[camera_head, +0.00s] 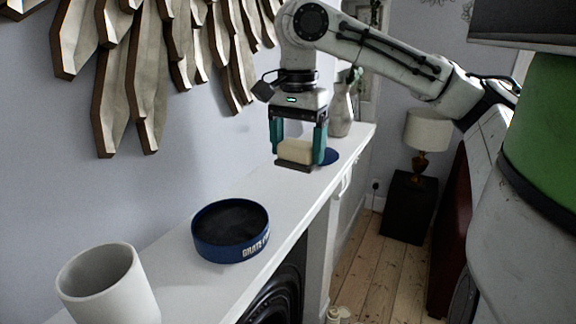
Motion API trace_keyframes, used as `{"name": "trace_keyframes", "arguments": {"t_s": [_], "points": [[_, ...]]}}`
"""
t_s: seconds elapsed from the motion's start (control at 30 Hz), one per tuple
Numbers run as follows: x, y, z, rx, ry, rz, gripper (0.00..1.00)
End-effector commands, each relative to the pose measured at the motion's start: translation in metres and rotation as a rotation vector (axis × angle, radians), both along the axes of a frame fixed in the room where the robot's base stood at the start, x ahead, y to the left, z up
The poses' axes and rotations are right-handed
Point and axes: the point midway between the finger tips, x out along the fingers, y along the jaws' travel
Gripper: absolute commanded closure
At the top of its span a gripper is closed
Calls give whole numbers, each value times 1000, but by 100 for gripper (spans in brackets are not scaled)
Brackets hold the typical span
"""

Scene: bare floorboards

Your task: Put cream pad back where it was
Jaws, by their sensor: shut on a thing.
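The cream pad (296,151) is a small pale block at the far part of the white mantel shelf. My gripper (298,150) points down with its two teal fingers on either side of the pad, shut on it. A dark flat base (294,166) shows just under the pad; I cannot tell whether the pad rests on it or is held slightly above. The far side of the pad is hidden.
A dark blue round bowl (231,255) with white lettering and a white cup (108,290) stand nearer on the shelf (283,203). A blue disc (331,157) lies right of my gripper, with a grey vase (342,112) behind. Wooden wall decor (128,90) hangs at left.

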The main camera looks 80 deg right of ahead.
Motion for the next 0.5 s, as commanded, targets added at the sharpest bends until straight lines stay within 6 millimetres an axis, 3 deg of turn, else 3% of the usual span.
{"name": "trace_keyframes", "arguments": {"t_s": [0.2,0.5], "points": [[15,-14,-24,1,-1,-1,44],[23,-22,-52,1,1,0,44]]}}
